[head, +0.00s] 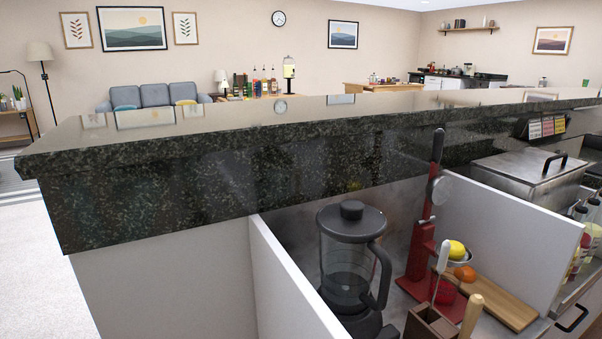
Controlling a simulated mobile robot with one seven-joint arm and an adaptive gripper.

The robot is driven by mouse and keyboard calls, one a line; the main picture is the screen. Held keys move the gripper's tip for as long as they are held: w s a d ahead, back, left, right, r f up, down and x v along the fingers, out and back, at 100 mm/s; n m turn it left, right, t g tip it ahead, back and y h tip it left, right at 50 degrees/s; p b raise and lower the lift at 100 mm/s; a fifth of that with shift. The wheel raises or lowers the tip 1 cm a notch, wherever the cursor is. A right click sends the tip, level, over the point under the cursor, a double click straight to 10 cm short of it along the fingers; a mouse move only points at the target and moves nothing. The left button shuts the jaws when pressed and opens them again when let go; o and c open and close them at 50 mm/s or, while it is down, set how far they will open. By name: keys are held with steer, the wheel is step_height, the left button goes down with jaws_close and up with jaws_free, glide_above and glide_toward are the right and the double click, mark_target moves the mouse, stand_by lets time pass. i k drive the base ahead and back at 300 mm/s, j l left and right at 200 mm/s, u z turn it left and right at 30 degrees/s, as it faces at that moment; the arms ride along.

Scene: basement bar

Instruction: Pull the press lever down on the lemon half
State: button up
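A red press (418,245) stands in the recess below the dark stone counter, at the lower right of the head view. Its lever (436,165) has a dark grip and points almost straight up. A round grey part sits at the lever's pivot side. A yellow lemon (457,249) rests in a shallow grey cup or dish beside the red column. Whether it is a half, and whether it sits in the press's own cup, I cannot tell. A red cup-like part (443,290) is low at the press base. My gripper is not in view.
A brown holder (430,324) with upright handles stands in front. White partitions and the raised stone counter (250,165) enclose the space.

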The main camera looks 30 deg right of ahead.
mark_target(433, 177)
steer(key=k+l+z, duration=0.15)
steer(key=z, duration=0.15)
steer(key=k+l+z, duration=0.25)
steer(key=l, duration=0.2)
steer(key=l+z, duration=0.3)
steer(key=i+z, duration=0.25)
steer(key=i+j, duration=0.4)
steer(key=i, duration=0.15)
